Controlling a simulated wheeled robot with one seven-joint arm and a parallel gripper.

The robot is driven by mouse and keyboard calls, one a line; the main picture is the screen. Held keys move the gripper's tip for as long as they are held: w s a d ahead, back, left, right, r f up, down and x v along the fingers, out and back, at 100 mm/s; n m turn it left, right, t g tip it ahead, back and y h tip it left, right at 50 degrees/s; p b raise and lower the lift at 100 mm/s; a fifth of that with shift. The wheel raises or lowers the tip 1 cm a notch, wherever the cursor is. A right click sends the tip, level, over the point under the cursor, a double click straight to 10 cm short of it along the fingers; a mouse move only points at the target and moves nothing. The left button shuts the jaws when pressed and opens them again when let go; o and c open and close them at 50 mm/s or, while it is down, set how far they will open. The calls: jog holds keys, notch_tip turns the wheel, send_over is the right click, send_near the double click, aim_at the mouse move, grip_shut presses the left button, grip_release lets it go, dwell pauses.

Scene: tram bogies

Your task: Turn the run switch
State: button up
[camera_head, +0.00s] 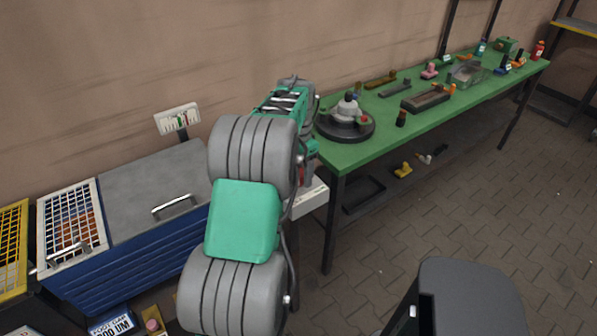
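I cannot make out a run switch for certain. A small white panel (178,119) with green and red marks stands on a dark post behind the blue machine; its details are too small to read. The blue machine (140,250) has a grey lid (150,188) with a bar handle, closed. My grey and green arm fills the middle of the view and reaches toward the wall, between the machine and the green bench. My gripper is not visible; the arm links hide whatever lies behind them. A white box (311,198) shows partly behind the arm, left of the bench leg.
A green bench (375,147) runs along the wall at right, with a round dark fixture (345,128) at its near end and several small parts. A white mesh cover (72,222) and a yellow mesh (12,250) are at left. Paved floor (470,215) is open at right.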

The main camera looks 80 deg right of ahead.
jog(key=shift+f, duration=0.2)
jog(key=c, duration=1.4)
